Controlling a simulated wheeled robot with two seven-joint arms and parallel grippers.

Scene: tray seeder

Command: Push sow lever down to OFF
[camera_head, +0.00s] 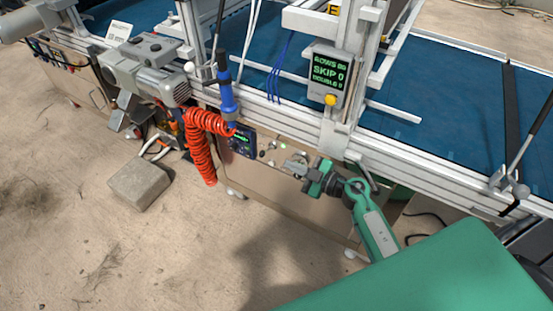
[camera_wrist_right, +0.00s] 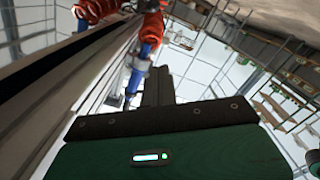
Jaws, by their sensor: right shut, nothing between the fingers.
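The control panel (camera_head: 271,167) is on the front of the machine's lower box, with a dark display, small knobs and a green light. My right gripper (camera_head: 296,165) is at the right part of this panel, its fingers close to the panel face. In the right wrist view its dark fingers (camera_wrist_right: 158,86) are together with nothing between them. I cannot pick out the sow lever for certain; the gripper covers part of the panel. Whether it touches a lever I cannot tell. My left gripper is in neither view.
A red coiled hose (camera_head: 200,150) with a blue handle (camera_head: 227,96) hangs left of the panel. A display box (camera_head: 328,76) reading SKIP 0 is above it. The blue belt (camera_head: 440,100) runs behind. A grey block (camera_head: 139,184) lies on the open floor.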

